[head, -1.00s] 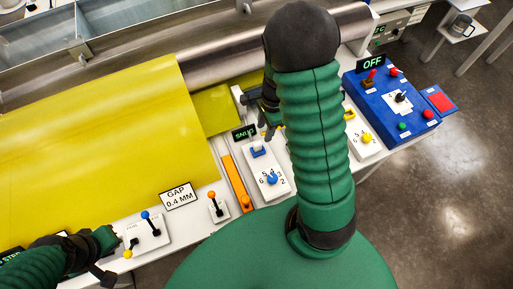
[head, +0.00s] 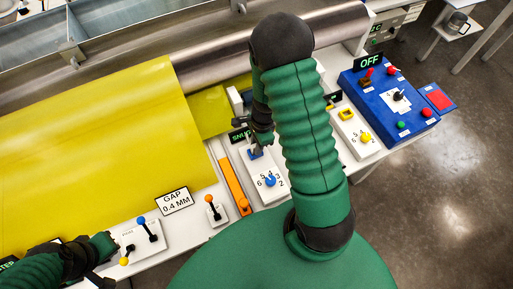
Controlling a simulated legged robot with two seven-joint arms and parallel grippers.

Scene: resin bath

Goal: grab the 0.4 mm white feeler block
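A white block-like part (head: 235,102) stands at the roller, left of my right arm. I cannot tell whether it is the 0.4 mm feeler block, and no mark on it is legible. My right gripper (head: 253,148) is small and dark, partly behind my green arm.
A yellow sheet (head: 90,150) runs from the metal roller (head: 215,60). An orange strip (head: 233,183), a lever panel (head: 146,238), a numbered dial (head: 270,181) and a blue control box (head: 388,105) line the bench.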

